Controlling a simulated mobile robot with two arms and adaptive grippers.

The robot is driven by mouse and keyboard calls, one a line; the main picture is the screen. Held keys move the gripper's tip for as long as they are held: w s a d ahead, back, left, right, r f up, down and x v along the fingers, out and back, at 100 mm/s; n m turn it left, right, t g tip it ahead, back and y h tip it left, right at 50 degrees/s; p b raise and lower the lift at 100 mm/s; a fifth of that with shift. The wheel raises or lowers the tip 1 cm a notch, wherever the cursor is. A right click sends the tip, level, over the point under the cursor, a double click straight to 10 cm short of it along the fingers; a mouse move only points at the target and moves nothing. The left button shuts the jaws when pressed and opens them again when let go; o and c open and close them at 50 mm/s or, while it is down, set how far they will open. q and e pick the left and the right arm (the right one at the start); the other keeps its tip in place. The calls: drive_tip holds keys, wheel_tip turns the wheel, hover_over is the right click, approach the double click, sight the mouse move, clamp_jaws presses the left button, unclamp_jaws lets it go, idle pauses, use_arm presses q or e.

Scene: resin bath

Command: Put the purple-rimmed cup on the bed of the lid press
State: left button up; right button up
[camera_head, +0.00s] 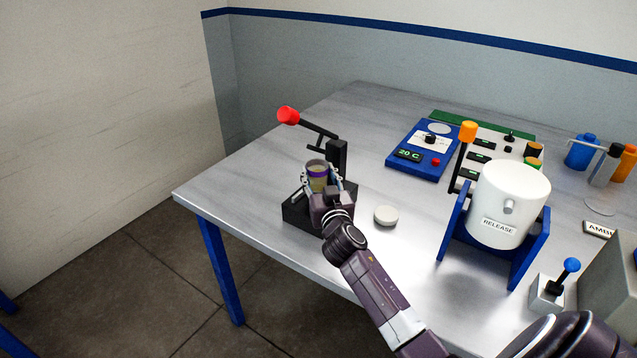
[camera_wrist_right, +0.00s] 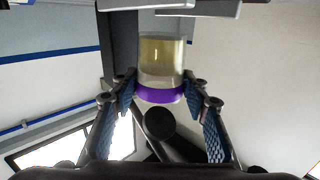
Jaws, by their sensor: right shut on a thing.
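The purple-rimmed cup (camera_head: 318,171) is a clear cup with yellowish contents. It stands about upright at the lid press, in front of the press's black upright and over its dark base (camera_head: 296,217). My right gripper (camera_head: 321,184) is shut on the cup, one finger on each side. In the right wrist view the cup (camera_wrist_right: 161,62) sits between the blue-padded fingertips (camera_wrist_right: 160,88), its purple rim towards the bottom of the picture. The press lever with its red knob (camera_head: 288,115) is raised. Whether the cup touches the bed is hidden by my gripper. My left gripper is out of view.
A white round lid (camera_head: 386,215) lies on the steel table (camera_head: 250,172) right of the press. Further right are a blue scale-like device (camera_head: 408,160), a control panel and a white drum (camera_head: 510,200) on a blue stand. The table's left edge is close to the press.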

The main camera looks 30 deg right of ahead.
sight(319, 186)
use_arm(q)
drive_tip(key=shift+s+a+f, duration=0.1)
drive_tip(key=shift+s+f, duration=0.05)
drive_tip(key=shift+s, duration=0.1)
use_arm(e)
drive_tip(key=shift+f, duration=1.75)
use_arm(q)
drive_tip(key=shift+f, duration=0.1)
use_arm(e)
drive_tip(key=shift+f+b, duration=0.2)
drive_tip(key=shift+b, duration=0.25)
drive_tip(key=o, duration=1.1)
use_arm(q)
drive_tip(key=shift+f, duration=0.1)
use_arm(e)
drive_tip(key=shift+r, duration=0.15)
drive_tip(key=shift+r+p, duration=0.2)
drive_tip(key=shift+p, duration=0.25)
use_arm(q)
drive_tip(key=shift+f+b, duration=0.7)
drive_tip(key=shift+b, duration=0.35)
use_arm(e)
drive_tip(key=shift+v, duration=6.05)
